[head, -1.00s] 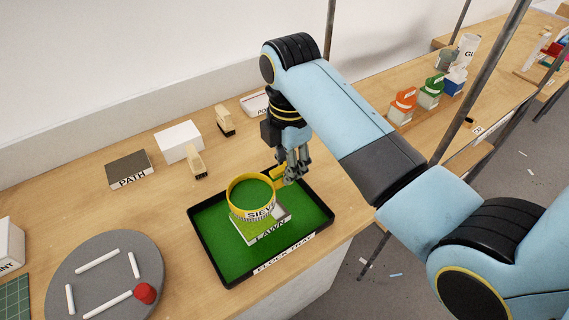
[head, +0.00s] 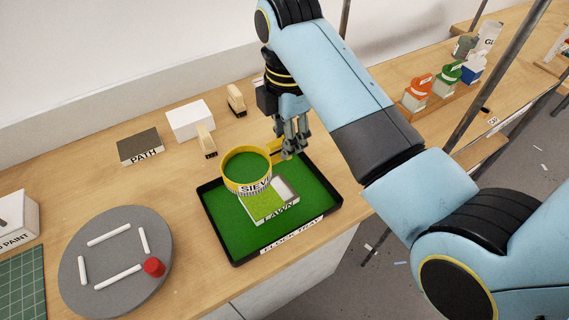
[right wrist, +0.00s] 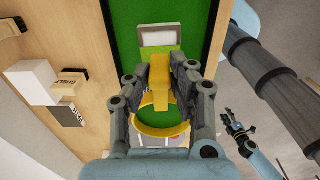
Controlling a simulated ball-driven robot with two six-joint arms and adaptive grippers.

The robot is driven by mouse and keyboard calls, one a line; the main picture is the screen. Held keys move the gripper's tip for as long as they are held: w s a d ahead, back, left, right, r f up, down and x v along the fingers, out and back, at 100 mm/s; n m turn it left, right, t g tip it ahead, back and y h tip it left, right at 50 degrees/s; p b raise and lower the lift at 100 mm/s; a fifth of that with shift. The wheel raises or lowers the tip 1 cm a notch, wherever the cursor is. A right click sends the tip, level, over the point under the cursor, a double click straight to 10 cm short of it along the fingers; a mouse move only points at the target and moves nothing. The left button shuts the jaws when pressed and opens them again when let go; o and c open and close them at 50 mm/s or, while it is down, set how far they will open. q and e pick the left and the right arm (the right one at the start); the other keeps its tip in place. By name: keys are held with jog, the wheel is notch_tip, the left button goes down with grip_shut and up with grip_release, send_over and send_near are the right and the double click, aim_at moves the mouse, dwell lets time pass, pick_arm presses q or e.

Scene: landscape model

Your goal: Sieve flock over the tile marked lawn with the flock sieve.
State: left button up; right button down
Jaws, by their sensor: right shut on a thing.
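The flock sieve (head: 247,170) is a yellow ring with a SIEVE label and green flock inside. It is held level above the left part of the lawn tile (head: 270,207). My right gripper (head: 292,152) is shut on the sieve's yellow handle, which also shows between the fingers in the right wrist view (right wrist: 160,78). The tile shows light green on its left and front parts and white at its right; the sieve hides some of it. It lies in the green flock tray (head: 308,212). My left gripper (right wrist: 238,131) shows small in the right wrist view, its jaws unclear.
A grey turntable (head: 115,262) with white sticks and a red knob stands at left. A PATH box (head: 140,147), a white box (head: 190,120) and stamp-like blocks (head: 206,141) stand behind the tray. Coloured bottles (head: 417,93) stand on a rack at right.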

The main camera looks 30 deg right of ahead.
jog(key=d+r, duration=0.1)
jog(key=d, duration=0.6)
jog(key=shift+w+d, duration=0.2)
jog(key=shift+w, duration=0.1)
jog(key=shift+f, duration=0.1)
notch_tip(320, 180, down, 4)
jog(key=shift+r+b, duration=0.1)
jog(key=shift+b, duration=0.35)
